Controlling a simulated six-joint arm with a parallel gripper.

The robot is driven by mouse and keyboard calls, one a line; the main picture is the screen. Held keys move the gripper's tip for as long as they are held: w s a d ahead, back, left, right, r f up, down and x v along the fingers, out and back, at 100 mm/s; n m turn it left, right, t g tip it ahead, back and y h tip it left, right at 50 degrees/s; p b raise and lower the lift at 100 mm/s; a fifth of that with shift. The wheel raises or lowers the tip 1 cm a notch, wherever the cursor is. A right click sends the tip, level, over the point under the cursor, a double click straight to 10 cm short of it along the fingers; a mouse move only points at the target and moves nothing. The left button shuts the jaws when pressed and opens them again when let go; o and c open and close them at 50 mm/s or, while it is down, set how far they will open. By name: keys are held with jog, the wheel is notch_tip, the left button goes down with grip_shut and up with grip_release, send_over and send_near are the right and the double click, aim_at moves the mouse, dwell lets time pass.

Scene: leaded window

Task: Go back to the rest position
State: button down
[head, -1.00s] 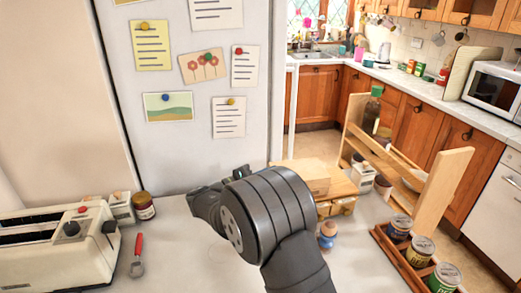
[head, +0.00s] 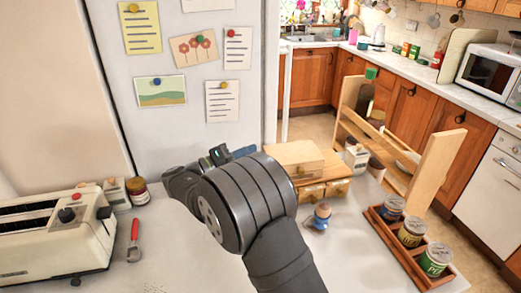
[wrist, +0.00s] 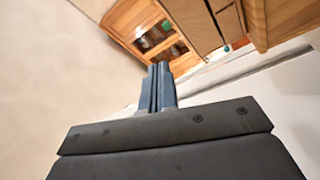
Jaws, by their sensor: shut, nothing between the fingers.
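My gripper (wrist: 158,68) shows in the wrist view with its two blue-grey fingers together and nothing between them. In the head view my dark arm bends over the white counter (head: 175,262), and its links hide most of the gripper. The fingers are clear of the objects I can see. In the wrist view a wooden unit with compartments (wrist: 150,30) lies beyond the fingertips, apart from them.
A toaster (head: 50,235), a jar (head: 138,191) and a red-handled tool (head: 134,240) are at left. A wooden box (head: 295,160), an egg cup (head: 320,217), a tin rack (head: 385,240) and a wooden shelf (head: 430,175) are at right. A fridge (head: 180,125) stands behind.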

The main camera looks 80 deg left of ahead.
jog(key=s, duration=0.1)
jog(key=s+f, duration=0.1)
jog(key=s, duration=0.3)
jog(key=shift+a+f, duration=0.2)
jog(key=shift+f, duration=0.05)
jog(key=w, duration=0.3)
jog(key=w+r, duration=0.1)
jog(key=w, duration=0.5)
jog(key=shift+w+d+r, duration=0.15)
jog(key=shift+w+d, duration=0.1)
jog(key=shift+d, duration=0.1)
jog(key=shift+f, duration=0.8)
